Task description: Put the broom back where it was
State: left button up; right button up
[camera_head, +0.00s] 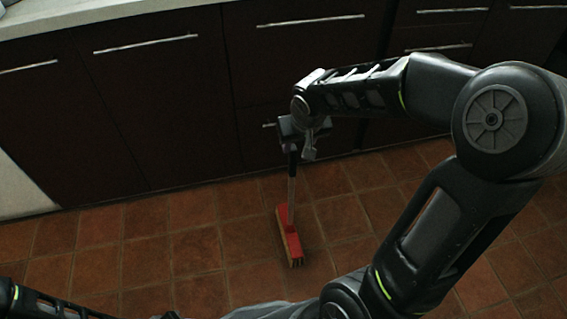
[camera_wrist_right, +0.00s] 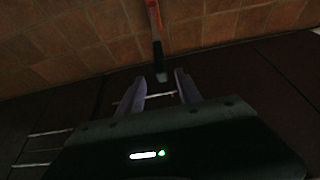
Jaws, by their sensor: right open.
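The broom (camera_head: 288,238) stands on the tiled floor in front of the cabinets, with a red head, pale bristles and a dark, nearly upright handle. My right gripper (camera_head: 304,144) is at the top of the handle and covers part of it in the head view. In the right wrist view, the right gripper (camera_wrist_right: 159,78) is open. The dark end of the broom handle (camera_wrist_right: 157,50) reaches to the gap between its fingertips. I cannot tell whether a finger touches it. My left gripper is not in view; only part of my left arm shows at the lower left.
Dark cabinets (camera_head: 160,110) with metal bar handles stand close behind the broom and my right gripper. A pale countertop (camera_head: 70,22) runs along their top at the left. The tiled floor (camera_head: 190,245) to the left of the broom is clear.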

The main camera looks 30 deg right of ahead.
jog(key=s+a+f+n+g+y, duration=0.1)
jog(key=a+f+y, duration=0.1)
jog(key=a+f, duration=0.65)
jog(key=s+a+f+n+g+y, duration=0.1)
jog(key=s+a+f+y, duration=0.1)
jog(key=a+f, duration=0.65)
jog(key=s+a+f+g+y, duration=0.1)
jog(key=s+a+f, duration=0.9)
jog(key=s+f, duration=0.2)
jog(key=shift+s+f, duration=0.3)
jog(key=shift+f, duration=0.05)
